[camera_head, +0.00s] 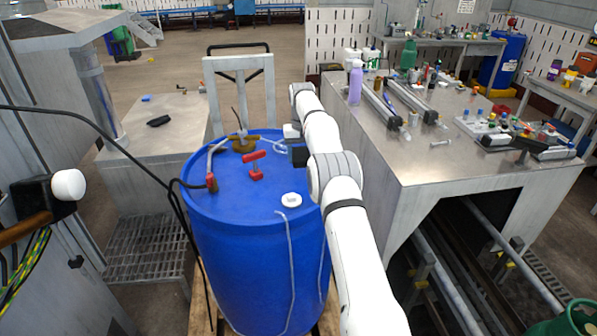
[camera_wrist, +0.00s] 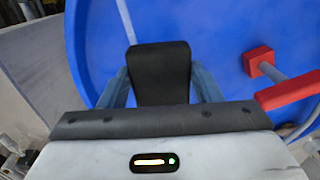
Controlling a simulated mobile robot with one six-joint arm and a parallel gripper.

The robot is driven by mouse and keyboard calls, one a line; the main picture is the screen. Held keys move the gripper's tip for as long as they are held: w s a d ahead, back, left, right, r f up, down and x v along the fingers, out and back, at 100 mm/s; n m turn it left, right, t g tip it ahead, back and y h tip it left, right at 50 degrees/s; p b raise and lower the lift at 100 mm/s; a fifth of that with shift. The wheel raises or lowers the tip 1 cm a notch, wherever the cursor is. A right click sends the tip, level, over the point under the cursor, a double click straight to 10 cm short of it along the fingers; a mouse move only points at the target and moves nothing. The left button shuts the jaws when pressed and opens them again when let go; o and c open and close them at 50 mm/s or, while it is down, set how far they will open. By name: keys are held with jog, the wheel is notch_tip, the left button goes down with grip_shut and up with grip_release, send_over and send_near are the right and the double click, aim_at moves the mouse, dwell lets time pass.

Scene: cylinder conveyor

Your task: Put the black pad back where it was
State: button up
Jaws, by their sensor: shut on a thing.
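My gripper (camera_wrist: 162,92) is shut on the black pad (camera_wrist: 160,66), which sits between its two grey-blue fingers in the wrist view. Behind the pad is the blue top of the drum (camera_wrist: 228,30). In the head view the same blue drum (camera_head: 255,245) stands upright at the centre, and my gripper is over the right side of its lid. A dark block there (camera_head: 298,156) looks like the held pad, largely hidden by my arm. Whether the pad touches the lid cannot be told.
A red T-handle (camera_head: 255,165) stands on the lid; a white cap (camera_head: 291,200) lies near its front edge. Hoses and cables run over the lid's left side. A metal table (camera_head: 450,165) with bottles and parts stands right. A small black item (camera_head: 158,121) lies on the left bench.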

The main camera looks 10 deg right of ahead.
aim_at(301, 178)
jog(key=shift+f+p, duration=0.55)
jog(key=shift+f, duration=2.45)
jog(key=shift+f, duration=0.1)
jog(key=o, duration=0.9)
jog(key=shift+o, duration=0.2)
